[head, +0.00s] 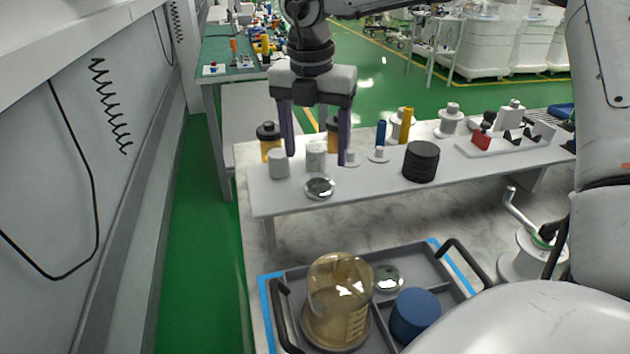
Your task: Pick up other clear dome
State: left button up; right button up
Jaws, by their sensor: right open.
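A small clear dome (320,188) with a shiny surface sits near the front edge of the raised white shelf (375,190). A second small clear dome (388,278) lies in the grey tray (433,267) below. My right gripper (316,160) points down, open, with its fingers apart. Its tips show just above the shelf dome in the picture; the exact height gap is hard to tell. A white ribbed cylinder (316,156) shows between the fingers, seemingly behind them and not clearly held. My left gripper is not in view.
A large amber glass vessel (338,300) and a blue cylinder (415,314) stand in the tray. A white cylinder (278,163), a black disc stack (421,161) and yellow-and-black bottles (268,140) crowd the shelf. The shelf's front right is clear.

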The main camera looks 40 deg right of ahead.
aim_at(319, 176)
jog(key=shift+f, duration=0.75)
jog(key=f, duration=0.3)
jog(key=f+p, duration=0.1)
jog(key=shift+s+d+f, duration=0.1)
jog(key=shift+s+f, duration=0.1)
jog(key=shift+s, duration=0.2)
jog(key=shift+w+f, duration=0.1)
jog(key=shift+f, duration=0.3)
jog(key=c, duration=1.2)
jog(key=shift+o, duration=0.2)
jog(key=shift+r, duration=0.1)
